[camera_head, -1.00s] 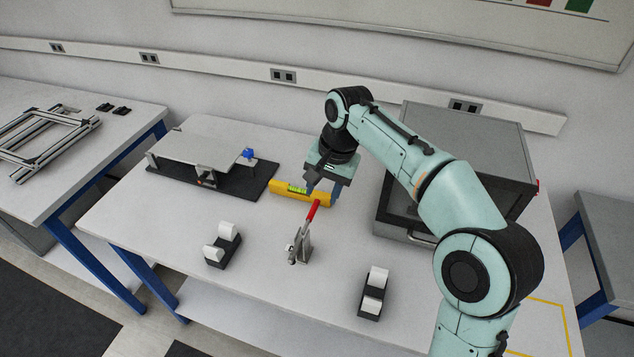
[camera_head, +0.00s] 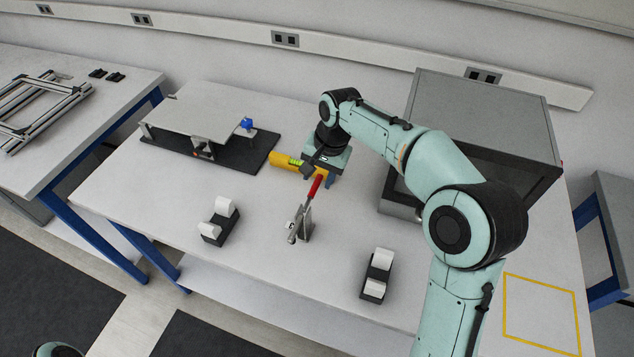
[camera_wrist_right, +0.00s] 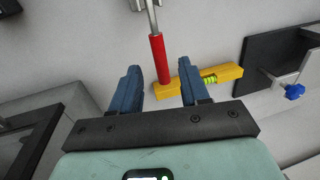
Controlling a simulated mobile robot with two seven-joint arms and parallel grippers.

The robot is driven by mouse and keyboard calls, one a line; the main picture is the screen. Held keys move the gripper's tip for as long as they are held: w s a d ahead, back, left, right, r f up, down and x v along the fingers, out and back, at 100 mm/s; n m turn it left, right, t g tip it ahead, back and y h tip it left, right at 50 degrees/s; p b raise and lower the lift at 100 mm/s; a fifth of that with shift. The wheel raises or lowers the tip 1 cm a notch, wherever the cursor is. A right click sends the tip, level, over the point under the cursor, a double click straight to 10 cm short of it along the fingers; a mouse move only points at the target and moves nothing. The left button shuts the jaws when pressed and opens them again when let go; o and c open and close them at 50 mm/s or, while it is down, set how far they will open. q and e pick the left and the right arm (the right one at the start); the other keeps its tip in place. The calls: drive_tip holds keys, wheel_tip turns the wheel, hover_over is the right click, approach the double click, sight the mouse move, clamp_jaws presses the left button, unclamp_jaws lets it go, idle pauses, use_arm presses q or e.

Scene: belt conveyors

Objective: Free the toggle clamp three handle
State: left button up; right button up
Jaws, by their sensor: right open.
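The toggle clamp (camera_head: 300,226) stands mid-table, with a metal body and a red handle (camera_head: 315,187) slanting up toward the back. The handle also shows in the right wrist view (camera_wrist_right: 157,56). A yellow spirit level (camera_head: 283,162) lies behind it; in the wrist view one end of the level (camera_wrist_right: 222,75) appears close to the handle's tip, and I cannot tell whether they touch. My right gripper (camera_head: 319,175) is open at the handle's far end. In the wrist view its blue fingers (camera_wrist_right: 159,68) are on either side of the handle, apart from it. My left gripper is out of view.
Black holders with white blocks stand left (camera_head: 212,231) and right (camera_head: 372,288) of the clamp. A black-based fixture with a grey plate (camera_head: 192,110) is at the back left. A grey box (camera_head: 485,105) is at the right. The front table middle is clear.

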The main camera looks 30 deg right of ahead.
sight(314, 189)
drive_tip(key=shift+w+a+f, duration=0.1)
drive_tip(key=shift+w+f, duration=0.05)
drive_tip(key=shift+f, duration=0.55)
drive_tip(key=shift+w+a+f, duration=0.1)
drive_tip(key=shift+f, duration=0.6)
clamp_jaws()
drive_tip(key=shift+w, duration=0.1)
